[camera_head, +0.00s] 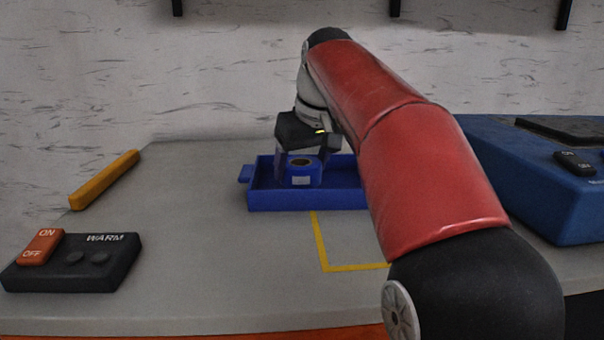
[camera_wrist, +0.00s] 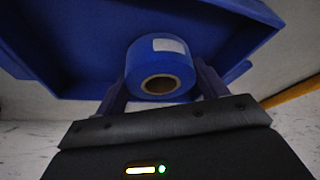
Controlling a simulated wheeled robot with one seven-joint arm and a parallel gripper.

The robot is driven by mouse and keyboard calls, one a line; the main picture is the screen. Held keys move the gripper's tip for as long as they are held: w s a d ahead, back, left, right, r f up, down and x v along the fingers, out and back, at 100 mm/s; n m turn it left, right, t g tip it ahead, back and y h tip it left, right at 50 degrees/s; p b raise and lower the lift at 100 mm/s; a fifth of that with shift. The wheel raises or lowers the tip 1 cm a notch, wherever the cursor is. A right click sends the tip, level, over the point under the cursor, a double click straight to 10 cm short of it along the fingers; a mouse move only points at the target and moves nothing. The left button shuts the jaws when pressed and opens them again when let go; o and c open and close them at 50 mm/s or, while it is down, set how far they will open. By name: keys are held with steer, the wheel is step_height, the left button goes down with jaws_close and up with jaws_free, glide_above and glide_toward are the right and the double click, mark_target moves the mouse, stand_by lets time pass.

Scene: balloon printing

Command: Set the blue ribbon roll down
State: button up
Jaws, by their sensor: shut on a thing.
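The blue ribbon roll (camera_head: 301,174) has a brown core and a white label, and stands between the fingers of my gripper (camera_head: 298,172). In the wrist view the roll (camera_wrist: 158,72) sits between the two fingers of my gripper (camera_wrist: 160,92), which is shut on it. The roll is inside or just above the blue tray (camera_head: 300,201); I cannot tell whether it touches the tray's floor. The tray also shows behind the roll in the wrist view (camera_wrist: 70,60). My arm hides the tray's right part in the head view.
A control box with an orange ON/OFF switch (camera_head: 78,262) is at the front left. A yellow bar (camera_head: 105,180) lies behind it. A blue machine (camera_head: 545,185) stands at the right. Yellow lines (camera_head: 321,245) mark the table in front of the tray.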

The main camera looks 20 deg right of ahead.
steer(key=shift+f, duration=0.35)
steer(key=shift+f, duration=0.15)
steer(key=o, duration=1)
steer(key=p+v, duration=0.4)
steer(key=v, duration=0.8)
